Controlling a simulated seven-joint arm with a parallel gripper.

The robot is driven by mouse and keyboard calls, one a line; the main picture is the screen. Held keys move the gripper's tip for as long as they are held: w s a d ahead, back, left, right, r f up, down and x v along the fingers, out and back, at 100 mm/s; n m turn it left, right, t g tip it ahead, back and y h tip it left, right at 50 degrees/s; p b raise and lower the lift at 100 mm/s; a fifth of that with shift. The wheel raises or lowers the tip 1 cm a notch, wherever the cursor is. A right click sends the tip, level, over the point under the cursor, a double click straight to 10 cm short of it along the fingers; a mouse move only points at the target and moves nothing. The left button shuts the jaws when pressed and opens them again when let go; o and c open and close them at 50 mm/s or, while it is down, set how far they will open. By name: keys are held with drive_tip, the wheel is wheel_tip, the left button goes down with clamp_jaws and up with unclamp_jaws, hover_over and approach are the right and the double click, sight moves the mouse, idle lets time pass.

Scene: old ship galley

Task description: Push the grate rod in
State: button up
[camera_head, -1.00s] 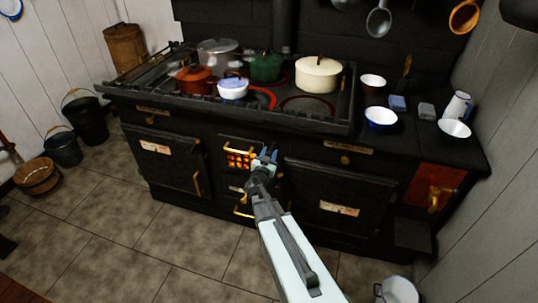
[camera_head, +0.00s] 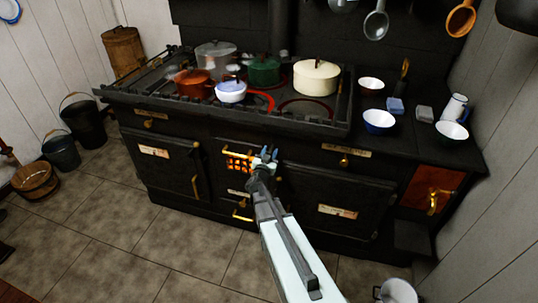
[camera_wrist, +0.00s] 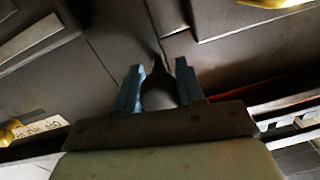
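The black range (camera_head: 232,206) stands ahead with a glowing barred fire grate (camera_head: 238,164) in the middle of its front. My gripper (camera_head: 268,154) is at the right side of this grate, close to the front. In the wrist view its two blue-grey fingers (camera_wrist: 158,88) stand apart. A dark rounded shape (camera_wrist: 158,95) shows between them; I cannot tell whether it is the grate rod's end or whether the fingers touch it. The grate rod is not clearly seen in the head view, where my gripper and arm cover part of the front.
A brass bar (camera_head: 239,153) crosses the grate, and a brass handle (camera_head: 243,217) sits below. Oven doors flank it, left (camera_head: 163,165) and right (camera_head: 330,195). Pots, including a cream one (camera_head: 316,78), stand on top. A white bucket (camera_head: 398,291) is at lower right.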

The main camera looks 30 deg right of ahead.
drive_tip(key=o, duration=0.4)
drive_tip(key=v, duration=1.4)
drive_tip(key=shift+w, duration=0.1)
